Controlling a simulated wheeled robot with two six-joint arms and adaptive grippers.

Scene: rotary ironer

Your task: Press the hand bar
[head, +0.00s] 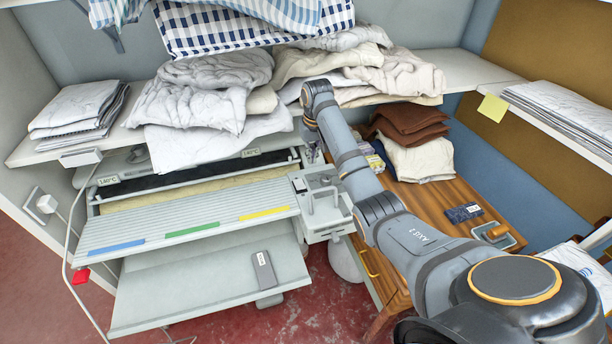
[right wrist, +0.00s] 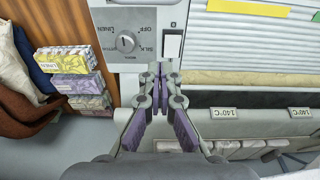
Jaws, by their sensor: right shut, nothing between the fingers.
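The rotary ironer has a slatted feed board (head: 190,222) with blue, green and yellow strips. At its right end is a grey control box (head: 318,200) with a raised bar-like handle (head: 326,194), which may be the hand bar. In the right wrist view, the control panel (right wrist: 110,18) shows a dial (right wrist: 126,42) and a white paddle (right wrist: 172,46), upside down. My right gripper (head: 312,155) is behind the box's far edge in the head view. In the right wrist view its closed, empty fingertips (right wrist: 161,76) are near the white paddle; contact cannot be told. My left gripper is out of view.
Crumpled white linen (head: 215,95) lies on the shelf above the ironer. A wooden table (head: 450,205) with folded brown cloth (head: 410,117) stands right. A lower grey board (head: 190,285) carries a small labelled grey piece (head: 264,270). A cable (head: 72,235) hangs left.

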